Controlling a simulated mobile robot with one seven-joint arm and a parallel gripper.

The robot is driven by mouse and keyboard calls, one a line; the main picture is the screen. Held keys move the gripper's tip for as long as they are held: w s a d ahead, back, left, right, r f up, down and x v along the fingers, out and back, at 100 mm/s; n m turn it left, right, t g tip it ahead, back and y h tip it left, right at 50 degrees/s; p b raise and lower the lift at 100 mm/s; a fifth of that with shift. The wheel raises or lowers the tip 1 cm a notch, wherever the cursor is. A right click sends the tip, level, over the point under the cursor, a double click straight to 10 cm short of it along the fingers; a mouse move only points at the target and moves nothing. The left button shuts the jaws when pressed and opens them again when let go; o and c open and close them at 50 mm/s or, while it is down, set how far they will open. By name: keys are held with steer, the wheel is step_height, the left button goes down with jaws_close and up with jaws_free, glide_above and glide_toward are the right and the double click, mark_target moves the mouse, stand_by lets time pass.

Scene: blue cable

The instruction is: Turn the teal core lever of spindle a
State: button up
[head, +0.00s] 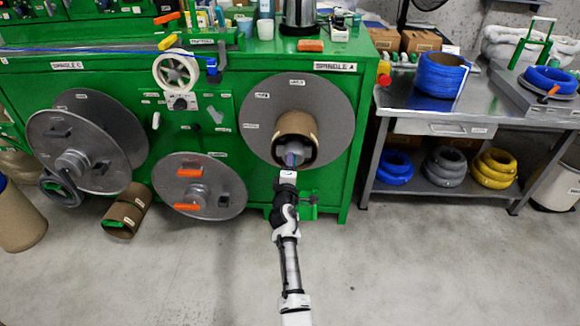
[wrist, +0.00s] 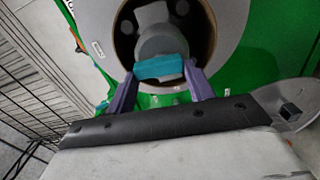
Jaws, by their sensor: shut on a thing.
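Spindle A is the grey disc (head: 330,110) on the right of the green machine, with a brown cardboard core (head: 297,125) at its middle. My gripper (head: 291,160) is at the front of this core; in the head view it hides most of the hub. In the wrist view the teal core lever (wrist: 160,67) lies across the front of the grey hub (wrist: 158,38), slightly tilted, its right end a little higher. The two purple fingers of my gripper (wrist: 160,80) are shut on the lever, one at each end.
Another grey disc (head: 232,190) with orange handles is on the machine's lower front, left of my arm. A steel table (head: 470,110) with cable coils stands to the right. A cardboard core (head: 126,210) lies on the floor at left. The floor (head: 420,270) in front is clear.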

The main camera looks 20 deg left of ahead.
steer(key=shift+f+n, duration=0.1)
steer(key=shift+n, duration=0.3)
steer(key=o, duration=1)
steer(key=p+v, duration=0.1)
steer(key=v, duration=1.3)
steer(key=shift+w, duration=0.1)
